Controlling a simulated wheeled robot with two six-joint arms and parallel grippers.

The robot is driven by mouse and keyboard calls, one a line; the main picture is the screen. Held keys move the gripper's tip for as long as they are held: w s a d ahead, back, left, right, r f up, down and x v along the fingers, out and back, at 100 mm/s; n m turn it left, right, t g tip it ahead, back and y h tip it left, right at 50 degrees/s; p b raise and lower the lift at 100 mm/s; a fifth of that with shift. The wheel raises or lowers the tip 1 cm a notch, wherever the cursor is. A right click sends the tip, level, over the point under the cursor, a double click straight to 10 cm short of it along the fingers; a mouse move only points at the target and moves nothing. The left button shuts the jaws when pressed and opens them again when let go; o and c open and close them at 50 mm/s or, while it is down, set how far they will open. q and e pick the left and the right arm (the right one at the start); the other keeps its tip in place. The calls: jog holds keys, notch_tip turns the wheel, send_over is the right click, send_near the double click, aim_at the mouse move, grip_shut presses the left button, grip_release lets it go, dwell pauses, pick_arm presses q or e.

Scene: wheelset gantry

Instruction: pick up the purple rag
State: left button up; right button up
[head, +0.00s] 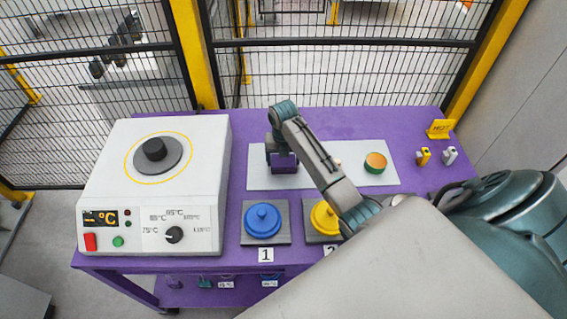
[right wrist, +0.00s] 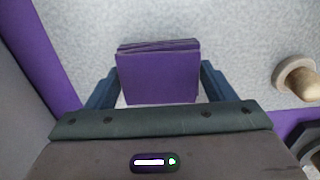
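The purple rag (head: 284,163) is a small folded block at the grey mat (head: 325,181) on the purple table, left of its middle. In the right wrist view the rag (right wrist: 158,76) fills the space between my right gripper's two blue fingers (right wrist: 159,80), with stacked layers at its top edge. In the head view my right gripper (head: 282,152) is directly over it, hiding part of it. The fingers are spread about as wide as the rag, one at each side. I cannot tell if they press on it or if it is lifted. My left gripper is out of view.
A white heater box (head: 101,190) stands at the left. A blue lidded pot (head: 262,220) and a partly hidden yellow one (head: 322,217) are in front. A green-and-tan round object (head: 375,163) is right on the mat. A wire fence (head: 340,75) stands behind the table.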

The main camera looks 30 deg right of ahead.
aim_at(283, 159)
jog(key=c, duration=0.4)
notch_tip(283, 159, up, 7)
jog(key=shift+f+b, duration=0.15)
jog(key=shift+b, duration=0.9)
jog(key=shift+r+p, duration=0.45)
jog(key=shift+r, duration=0.5)
jog(key=shift+r+p, duration=0.35)
jog(key=shift+r, duration=0.05)
notch_tip(283, 159, down, 4)
jog(key=b, duration=0.4)
jog(key=shift+r, duration=0.1)
jog(key=shift+w, duration=0.1)
